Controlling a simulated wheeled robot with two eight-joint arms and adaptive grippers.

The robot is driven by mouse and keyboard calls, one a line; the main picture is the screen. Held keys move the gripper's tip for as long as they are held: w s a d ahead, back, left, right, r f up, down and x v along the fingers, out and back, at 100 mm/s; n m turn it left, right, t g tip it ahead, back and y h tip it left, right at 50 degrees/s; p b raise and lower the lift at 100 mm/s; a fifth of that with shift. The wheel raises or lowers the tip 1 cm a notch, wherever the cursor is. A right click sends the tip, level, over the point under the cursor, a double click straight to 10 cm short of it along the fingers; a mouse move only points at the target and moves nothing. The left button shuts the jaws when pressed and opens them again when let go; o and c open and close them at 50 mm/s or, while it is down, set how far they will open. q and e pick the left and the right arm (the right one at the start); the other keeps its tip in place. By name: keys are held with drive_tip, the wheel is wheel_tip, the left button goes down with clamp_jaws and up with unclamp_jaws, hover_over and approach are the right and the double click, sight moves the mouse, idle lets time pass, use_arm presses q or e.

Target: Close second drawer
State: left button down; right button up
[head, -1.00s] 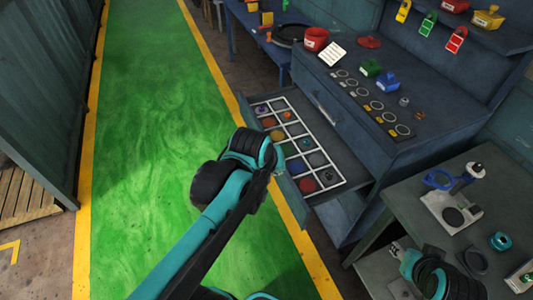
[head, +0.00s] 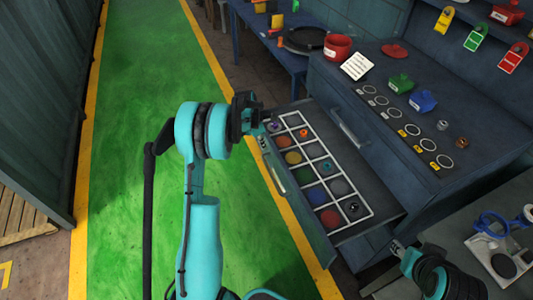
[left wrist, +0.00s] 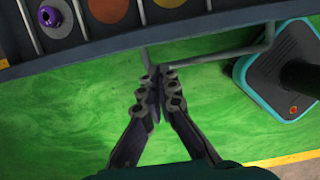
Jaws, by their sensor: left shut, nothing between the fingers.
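The second drawer (head: 299,213) of the dark blue cabinet stands pulled out in the head view. It shows a white grid of compartments and a handle (head: 275,178) on its front. The drawer front (left wrist: 110,47) also crosses the top of the left wrist view, with its grey handle bar (left wrist: 215,57) below it. My left gripper (head: 250,112) is at the drawer's far front corner. In the left wrist view its fingertips (left wrist: 158,85) are together and empty, close to the handle bar; contact cannot be told. My right arm shows at the lower right, its jaws unclear.
The closed upper drawer's handle (head: 350,128) is above the open one. The cabinet top holds a red pot (head: 337,47), green and blue blocks and several rings. A side table (head: 510,225) is at the right. The green floor lane (head: 120,200) is clear.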

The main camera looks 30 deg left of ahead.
use_arm(q)
drive_tip(key=b+x, duration=0.3)
drive_tip(key=x, duration=0.6)
drive_tip(key=shift+f, duration=0.25)
use_arm(e)
wheel_tip(320, 180, down, 4)
drive_tip(key=shift+r, duration=0.2)
use_arm(q)
drive_tip(key=shift+d, duration=0.15)
